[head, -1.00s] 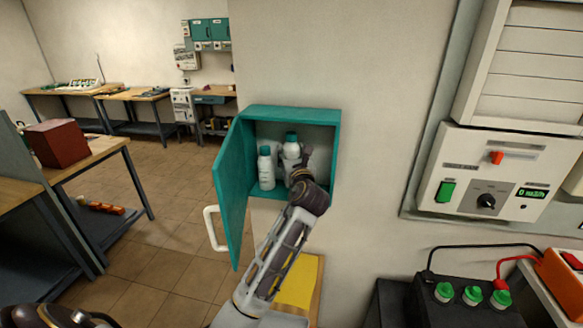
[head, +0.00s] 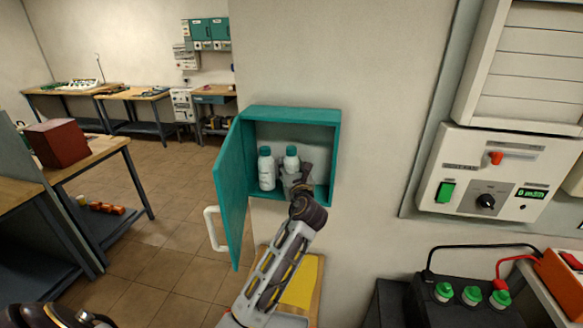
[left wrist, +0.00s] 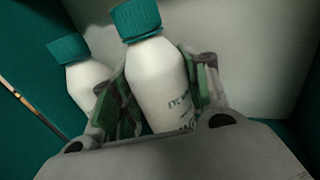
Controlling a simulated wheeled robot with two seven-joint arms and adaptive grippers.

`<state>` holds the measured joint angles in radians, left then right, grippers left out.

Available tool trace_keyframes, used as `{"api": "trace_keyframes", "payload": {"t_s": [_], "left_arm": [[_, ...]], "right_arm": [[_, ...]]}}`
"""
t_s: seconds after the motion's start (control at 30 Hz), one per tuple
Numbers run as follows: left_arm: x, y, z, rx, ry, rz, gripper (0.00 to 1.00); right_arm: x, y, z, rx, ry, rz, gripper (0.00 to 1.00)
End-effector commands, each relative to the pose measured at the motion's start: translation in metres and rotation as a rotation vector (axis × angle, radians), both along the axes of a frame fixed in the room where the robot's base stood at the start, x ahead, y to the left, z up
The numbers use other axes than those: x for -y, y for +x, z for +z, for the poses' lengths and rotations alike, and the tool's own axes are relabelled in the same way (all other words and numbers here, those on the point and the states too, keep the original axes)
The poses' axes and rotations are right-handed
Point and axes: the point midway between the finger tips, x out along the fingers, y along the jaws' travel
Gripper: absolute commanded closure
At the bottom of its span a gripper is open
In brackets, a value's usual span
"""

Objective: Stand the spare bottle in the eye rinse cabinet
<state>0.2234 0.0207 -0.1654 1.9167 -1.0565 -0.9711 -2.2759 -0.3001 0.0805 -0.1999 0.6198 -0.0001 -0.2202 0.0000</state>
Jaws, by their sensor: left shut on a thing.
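The spare bottle (head: 291,163), white with a teal cap, is inside the open teal eye rinse cabinet (head: 292,113) on the wall. My left gripper (head: 298,178) reaches in from the front and is shut on this bottle. In the left wrist view the bottle (left wrist: 158,80) stands between the two green-padded fingers (left wrist: 160,92). A second, matching bottle (head: 266,170) stands to its left, close beside it; it also shows in the left wrist view (left wrist: 80,75). The gripper hides the held bottle's base, so I cannot tell whether it touches the cabinet floor. My right gripper is not in view.
The cabinet door (head: 232,195) is swung open to the left, with a white handle (head: 213,228). A yellow-topped surface (head: 300,285) lies below the cabinet. A control panel (head: 497,180) is on the wall at right, above a black box with green caps (head: 462,300).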

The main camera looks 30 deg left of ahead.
Motion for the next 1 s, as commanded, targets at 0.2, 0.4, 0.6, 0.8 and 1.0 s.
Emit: {"api": "trace_keyframes", "payload": {"t_s": [0.2, 0.4, 0.6, 0.8, 1.0], "left_arm": [[0.0, 0.0004, 0.0009, 0.003, 0.001, -0.001, 0.86], [0.0, 0.0004, -0.0012, 0.002, 0.003, -0.001, 0.86], [0.0001, 0.0004, -0.0028, 0.001, 0.001, -0.001, 0.36], [0.0001, 0.0004, -0.0027, 0.001, 0.001, -0.001, 0.33], [0.0001, 0.0004, -0.002, 0.001, 0.001, -0.001, 0.33]], "right_arm": [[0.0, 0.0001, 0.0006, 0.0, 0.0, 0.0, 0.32], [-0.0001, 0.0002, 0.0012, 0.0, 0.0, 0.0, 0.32], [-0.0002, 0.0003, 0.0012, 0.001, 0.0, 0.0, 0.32], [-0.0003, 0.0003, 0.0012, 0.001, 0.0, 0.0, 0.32], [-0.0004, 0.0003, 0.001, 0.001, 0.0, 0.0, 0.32]]}}
